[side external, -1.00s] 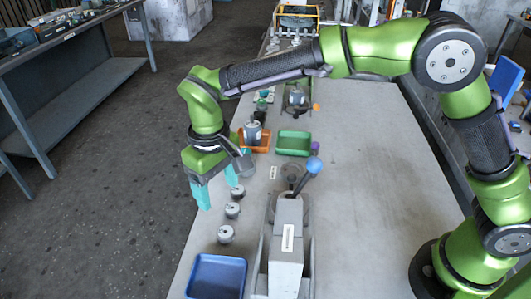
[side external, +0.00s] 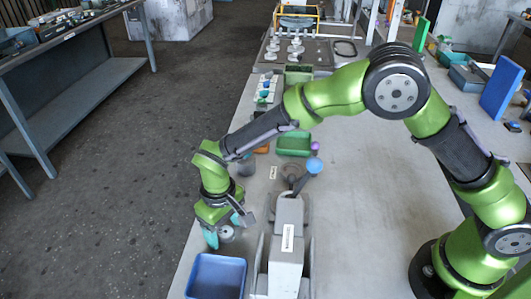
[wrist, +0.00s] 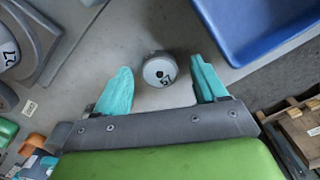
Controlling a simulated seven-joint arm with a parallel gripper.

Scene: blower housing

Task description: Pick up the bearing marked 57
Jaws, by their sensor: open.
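The bearing (wrist: 159,70) is a small round grey part with a pale top, a dark center spot and a dark number that looks like 57. It stands on the table between the spread fingers of my gripper (wrist: 161,86) in the wrist view, slightly beyond their tips and with a gap on both sides. In the side view, my gripper (side external: 225,230) is low over the near left part of the table. The bearing also shows there (side external: 227,235), beside the fingers. My gripper is open and empty. The other two bearings of the row are hidden behind my arm.
A blue tray (side external: 217,279) stands close by on the near side and fills the wrist view's upper right (wrist: 262,32). A grey press (side external: 286,245) with a blue-knobbed lever (side external: 313,166) stands to the right. A green tray (side external: 294,144) lies farther back.

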